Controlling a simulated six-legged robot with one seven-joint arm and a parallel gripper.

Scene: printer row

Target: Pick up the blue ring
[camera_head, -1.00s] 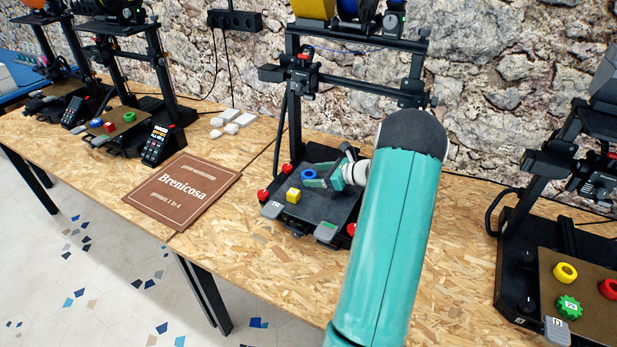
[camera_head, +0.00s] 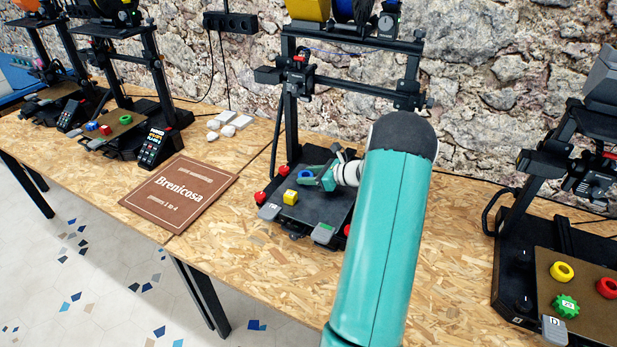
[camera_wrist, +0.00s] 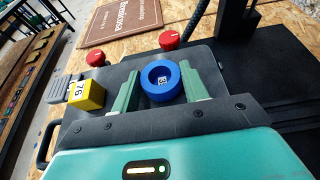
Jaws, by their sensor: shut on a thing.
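The blue ring (camera_wrist: 161,81) shows clearly in the wrist view, between the two green fingers of my gripper (camera_wrist: 163,88). The fingers are shut on its left and right sides. A small white label with a dark mark shows in its hole. In the head view the blue ring (camera_head: 305,174) is small, at the tips of my gripper (camera_head: 313,176), over the dark bed of the middle printer (camera_head: 325,208). I cannot tell whether the ring touches the bed.
A yellow cube (camera_wrist: 87,95) marked 76 sits on the bed left of my gripper. Red knobs (camera_wrist: 169,40) stand at the bed's corners. The middle printer's upright frame (camera_head: 289,110) rises behind. A brown Brenicosa board (camera_head: 180,195) lies to the left. Another printer bed (camera_head: 590,300) is at right.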

